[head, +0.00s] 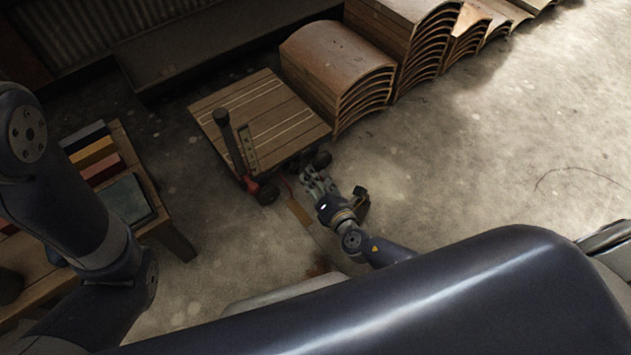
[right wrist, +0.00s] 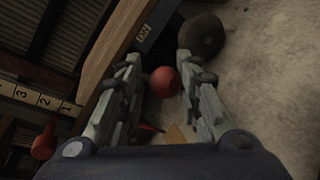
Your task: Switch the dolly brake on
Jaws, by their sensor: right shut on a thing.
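The dolly (head: 262,112) has a slatted wooden deck with pale lines and small dark wheels, and stands on the concrete floor. A dark upright handle (head: 230,140) rises from its near left corner. In the right wrist view a red ball knob (right wrist: 163,82) sits between my right fingers, beside a dark plate (right wrist: 146,32) with a light marking that looks like "ON". My right gripper (head: 308,176) is low at the dolly's near edge, shut on the red knob. My left arm shows at the left; its gripper is out of view.
A wooden bench (head: 170,228) with coloured blocks stands left of the dolly. Stacks of curved wooden sheets (head: 335,62) stand behind it. A dark dolly wheel (right wrist: 201,35) is close to my right fingers. The floor to the right is clear.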

